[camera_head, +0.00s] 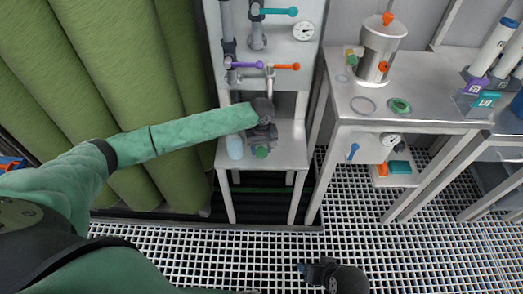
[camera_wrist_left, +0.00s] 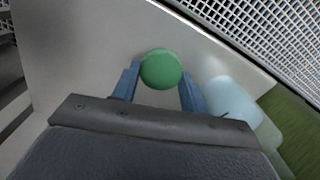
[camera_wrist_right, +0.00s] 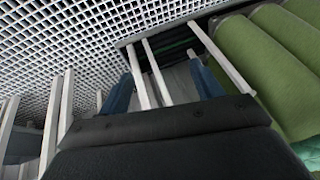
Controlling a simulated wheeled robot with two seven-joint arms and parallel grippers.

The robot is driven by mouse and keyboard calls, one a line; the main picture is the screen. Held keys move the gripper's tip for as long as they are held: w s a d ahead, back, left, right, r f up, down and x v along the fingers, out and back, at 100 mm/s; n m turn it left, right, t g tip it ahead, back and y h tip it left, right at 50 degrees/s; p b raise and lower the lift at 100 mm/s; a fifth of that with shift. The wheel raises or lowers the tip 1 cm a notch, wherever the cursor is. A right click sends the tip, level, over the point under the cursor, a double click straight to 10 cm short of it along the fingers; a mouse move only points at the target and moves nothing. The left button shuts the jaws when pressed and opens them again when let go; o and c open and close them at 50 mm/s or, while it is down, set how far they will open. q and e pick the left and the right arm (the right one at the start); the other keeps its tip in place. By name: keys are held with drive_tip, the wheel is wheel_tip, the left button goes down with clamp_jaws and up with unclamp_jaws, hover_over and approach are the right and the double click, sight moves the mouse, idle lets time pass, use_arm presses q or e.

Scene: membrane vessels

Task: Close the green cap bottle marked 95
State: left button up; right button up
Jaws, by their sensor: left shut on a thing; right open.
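A round green cap (camera_wrist_left: 161,69) sits between the two blue fingers of my left gripper (camera_wrist_left: 160,82), which is shut on it. The cap also shows in the head view (camera_head: 262,152), at the front of a small metal table, just below the gripper. What is under the cap is hidden. A pale blue, translucent bottle (camera_head: 235,147) stands beside the gripper on the same table, and it also shows in the left wrist view (camera_wrist_left: 232,98). No number 95 is readable. My right gripper (camera_wrist_right: 162,90) is open and empty, low over the floor grating.
The small table (camera_head: 292,155) has bare room to the right of the gripper. Behind it is a panel with valves and a gauge (camera_head: 304,31). A bench (camera_head: 428,105) at right holds a steel vessel (camera_head: 380,50) and rings. Large green cylinders (camera_head: 110,70) stand at left.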

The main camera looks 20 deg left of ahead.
sight(265, 151)
use_arm(q)
drive_tip(key=r, duration=0.2)
drive_tip(key=d+r, duration=0.1)
drive_tip(key=r, duration=0.1)
drive_tip(key=shift+d, duration=0.2)
drive_tip(key=d+r+b, duration=0.1)
drive_tip(key=d+r, duration=0.5)
drive_tip(key=d, duration=0.4)
drive_tip(key=shift+s+d+r, duration=0.15)
drive_tip(key=shift+s+r, duration=0.05)
drive_tip(key=shift+s, duration=0.1)
use_arm(e)
drive_tip(key=shift+t, duration=0.3)
drive_tip(key=f, duration=0.3)
drive_tip(key=a+f, duration=0.1)
drive_tip(key=shift+w+f, duration=0.3)
drive_tip(key=shift+f, duration=0.05)
